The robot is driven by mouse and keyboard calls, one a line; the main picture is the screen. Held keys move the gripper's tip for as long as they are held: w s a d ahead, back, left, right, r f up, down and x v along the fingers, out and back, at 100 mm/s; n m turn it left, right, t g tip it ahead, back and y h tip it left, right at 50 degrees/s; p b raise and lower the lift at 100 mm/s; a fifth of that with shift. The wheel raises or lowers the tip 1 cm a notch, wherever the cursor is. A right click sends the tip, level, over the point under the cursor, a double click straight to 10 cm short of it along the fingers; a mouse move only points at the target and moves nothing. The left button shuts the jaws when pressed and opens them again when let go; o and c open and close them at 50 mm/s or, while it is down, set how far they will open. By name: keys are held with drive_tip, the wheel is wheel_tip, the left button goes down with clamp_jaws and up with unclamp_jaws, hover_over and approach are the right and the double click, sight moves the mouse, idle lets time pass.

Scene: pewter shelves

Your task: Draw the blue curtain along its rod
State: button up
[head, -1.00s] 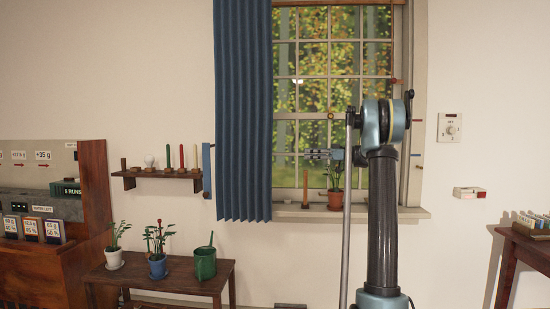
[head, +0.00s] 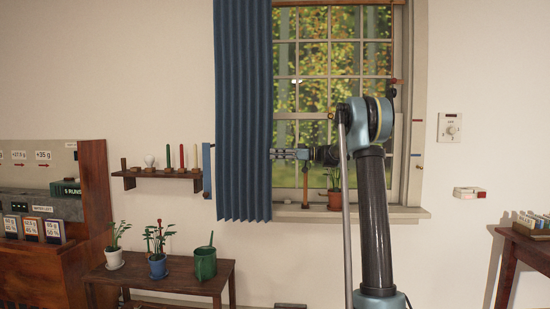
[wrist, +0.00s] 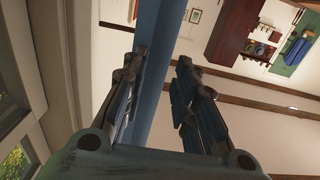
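The blue curtain (head: 243,110) hangs in folds over the left side of the window, its right edge falling straight down. My gripper (head: 274,154) is level with the middle of the window, its fingertips at the curtain's right edge. In the wrist view my gripper (wrist: 156,85) is open, with a gap between its two fingers. The curtain (wrist: 172,35) shows there as a blue strip running into that gap. I cannot tell whether either finger touches it. The rod is not visible in these frames.
The window (head: 330,80) is uncovered right of the curtain. A potted plant (head: 334,190) and an orange stick (head: 305,188) stand at its sill (head: 390,213). A small wall shelf (head: 160,174) and a plant bench (head: 180,276) are at left.

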drive_tip(key=shift+a, duration=0.45)
clamp_jaws()
